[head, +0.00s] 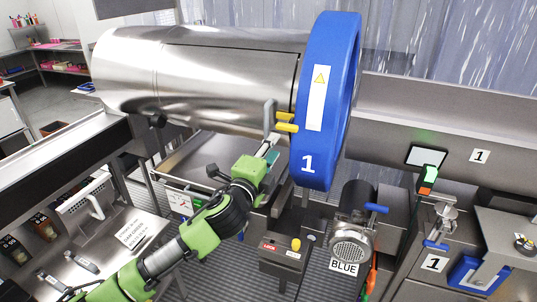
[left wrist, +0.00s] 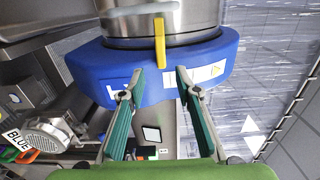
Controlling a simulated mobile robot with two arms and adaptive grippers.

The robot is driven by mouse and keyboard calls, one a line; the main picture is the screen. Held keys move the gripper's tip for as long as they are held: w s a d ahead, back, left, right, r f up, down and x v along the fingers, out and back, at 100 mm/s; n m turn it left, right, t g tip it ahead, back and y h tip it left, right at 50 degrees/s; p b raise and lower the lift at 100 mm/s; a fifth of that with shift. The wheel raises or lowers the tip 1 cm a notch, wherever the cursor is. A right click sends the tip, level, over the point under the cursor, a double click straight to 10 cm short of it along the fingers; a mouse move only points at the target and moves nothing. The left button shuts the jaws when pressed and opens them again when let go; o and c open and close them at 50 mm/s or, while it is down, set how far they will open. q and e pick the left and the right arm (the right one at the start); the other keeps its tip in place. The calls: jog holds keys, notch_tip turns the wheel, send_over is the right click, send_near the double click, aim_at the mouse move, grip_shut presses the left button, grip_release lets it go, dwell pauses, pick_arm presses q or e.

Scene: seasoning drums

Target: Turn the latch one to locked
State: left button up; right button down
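A steel drum (head: 200,75) with a blue end ring (head: 330,100) marked 1 lies on its side. A yellow-handled latch (head: 286,122) sits at the ring's left edge; its yellow bar shows in the left wrist view (left wrist: 160,42). My left gripper (head: 270,145) is just below the latch. In the left wrist view my left gripper (left wrist: 160,78) has its fingers apart, with the yellow bar just beyond and between the tips; I cannot tell whether they touch it. A box (head: 283,252) with a red LOCK label and a yellow knob (head: 296,244) stands below. My right gripper is not in view.
A motor (head: 352,240) labelled BLUE stands below the ring at the right. A green-and-orange signal light (head: 428,180) and a small screen (head: 427,156) are further right. A steel bench (head: 75,250) with a white-handled panel lies at the left.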

pick_arm(q)
jog(key=shift+v, duration=1.25)
jog(key=a+f+n+g+y+b, duration=0.2)
jog(key=a+f+n+b, duration=0.15)
jog(key=f, duration=1.25)
jog(key=a+f+n+g+y+b, duration=0.1)
jog(key=a+f+n+g+b, duration=0.3)
jog(key=f, duration=1.2)
jog(key=s+a+f+n+g+y+b, duration=0.1)
jog(key=s+a+f+n, duration=0.15)
jog(key=s+f, duration=0.6)
jog(key=s+a+f+n+g, duration=0.1)
jog(key=s+a+f, duration=0.25)
jog(key=f, duration=0.95)
jog(key=s+a+f+n+g+y+b, duration=0.1)
jog(key=s+a+f, duration=0.1)
jog(key=s+f, duration=0.7)
jog(key=s+a+f+n+g+b, duration=0.1)
jog(key=s+f+n+g, duration=0.1)
jog(key=s+f, duration=0.6)
jog(key=s+a+f+n+g+b, duration=0.1)
jog(key=s+f, duration=0.7)
jog(key=s, duration=1)
jog(key=s+a+f+n+g+b, duration=0.2)
jog(key=s+f, duration=0.6)
jog(key=s, duration=0.5)
jog(key=shift+s+f+n+g+y+b, duration=0.35)
jog(key=shift+n+g+b, duration=0.15)
jog(key=shift+n+g, duration=0.65)
